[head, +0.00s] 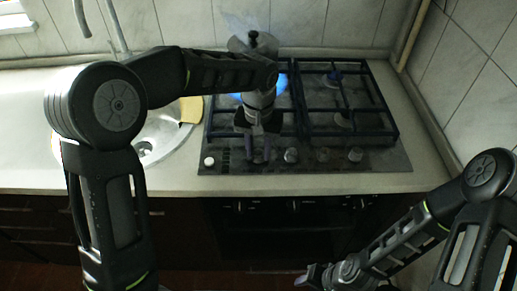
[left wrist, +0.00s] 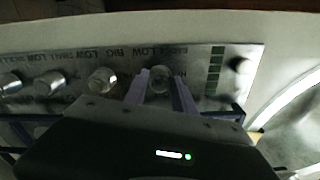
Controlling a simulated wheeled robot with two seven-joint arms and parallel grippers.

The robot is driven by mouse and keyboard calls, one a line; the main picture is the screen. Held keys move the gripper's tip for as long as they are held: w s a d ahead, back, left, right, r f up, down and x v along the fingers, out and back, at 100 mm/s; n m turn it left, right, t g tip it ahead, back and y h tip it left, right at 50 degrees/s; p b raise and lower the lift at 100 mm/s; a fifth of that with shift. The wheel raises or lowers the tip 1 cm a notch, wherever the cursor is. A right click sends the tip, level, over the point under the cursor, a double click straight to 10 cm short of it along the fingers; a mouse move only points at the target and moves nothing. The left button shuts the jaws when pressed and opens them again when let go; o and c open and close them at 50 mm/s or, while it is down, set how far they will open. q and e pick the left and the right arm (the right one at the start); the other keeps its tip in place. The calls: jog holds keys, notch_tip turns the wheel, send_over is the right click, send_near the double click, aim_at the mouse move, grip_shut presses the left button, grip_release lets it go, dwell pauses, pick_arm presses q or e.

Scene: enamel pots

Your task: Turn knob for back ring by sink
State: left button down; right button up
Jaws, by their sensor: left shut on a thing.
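The gas hob (head: 390,158) has a row of knobs along its front edge. My left gripper (head: 258,152) points down at the knob nearest the sink. In the left wrist view its pale purple fingers (left wrist: 160,92) are on either side of that knob (left wrist: 160,78), shut on it. Blue flame (head: 283,82) shows at the sink-side back ring, partly hidden by my left arm. A grey pot with a black lid knob (head: 253,38) stands there, mostly hidden behind the arm. My right gripper (head: 312,276) is low in front of the cabinets, away from the hob; its opening is unclear.
Other knobs (head: 291,155) sit in the row to the right. A white button (head: 209,161) is at the panel's left end. The right-hand rings are bare. A tiled wall stands close on the right.

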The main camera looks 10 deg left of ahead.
pick_arm(q)
jog(key=m, duration=0.5)
jog(key=shift+m, duration=0.4)
jog(key=m+p, duration=0.1)
jog(key=m, duration=0.5)
jog(key=m+p, duration=0.1)
jog(key=m, duration=0.5)
jog(key=shift+m, duration=0.3)
jog(key=m+p, duration=0.1)
jog(key=m, duration=0.4)
jog(key=shift+m+p, duration=0.3)
jog(key=c, duration=1)
grip_release()
jog(key=shift+r+b, duration=0.5)
jog(key=shift+r, duration=3.4)
